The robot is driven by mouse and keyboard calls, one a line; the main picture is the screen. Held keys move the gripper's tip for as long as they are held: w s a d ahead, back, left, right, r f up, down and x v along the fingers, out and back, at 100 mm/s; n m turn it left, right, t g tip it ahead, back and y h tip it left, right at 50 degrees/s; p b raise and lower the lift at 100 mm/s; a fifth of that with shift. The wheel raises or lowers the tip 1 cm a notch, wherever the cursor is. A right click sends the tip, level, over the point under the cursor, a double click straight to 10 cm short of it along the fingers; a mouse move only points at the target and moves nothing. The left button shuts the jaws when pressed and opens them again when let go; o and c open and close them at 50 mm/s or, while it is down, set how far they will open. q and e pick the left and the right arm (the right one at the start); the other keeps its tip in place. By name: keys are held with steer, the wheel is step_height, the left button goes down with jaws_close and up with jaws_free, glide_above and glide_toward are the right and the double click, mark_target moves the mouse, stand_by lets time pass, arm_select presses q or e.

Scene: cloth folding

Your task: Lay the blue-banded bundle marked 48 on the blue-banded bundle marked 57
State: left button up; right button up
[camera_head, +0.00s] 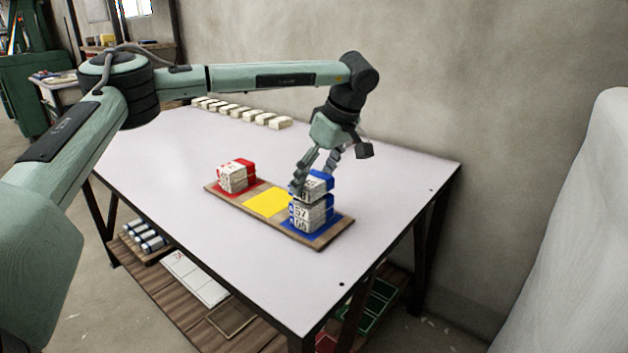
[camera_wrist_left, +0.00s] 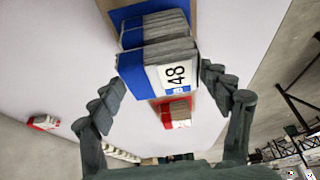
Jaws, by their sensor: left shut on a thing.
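My left gripper (camera_head: 314,172) is shut on the blue-banded bundle marked 48 (camera_head: 318,184), pointing down over the stack. In the left wrist view this bundle (camera_wrist_left: 168,72) shows its number between the two fingers. The blue-banded bundle marked 57 (camera_head: 303,212) is directly below it, on another blue-banded bundle (camera_head: 302,225) on the blue square (camera_head: 338,221). The held bundle is very close above the 57 bundle or touching it; I cannot tell which. A finger partly hides the held bundle. My right gripper is not in view.
The wooden board (camera_head: 322,244) also carries a bare yellow square (camera_head: 268,203) and a red square with red-banded bundles (camera_head: 236,176). A row of pale bundles (camera_head: 240,113) lies along the table's back edge. The white table (camera_head: 170,180) is clear left of the board.

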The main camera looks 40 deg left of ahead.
arm_select(q)
steer(key=shift+f, duration=0.65)
steer(key=o, duration=1.1)
steer(key=shift+o, duration=0.2)
steer(key=v, duration=1.2)
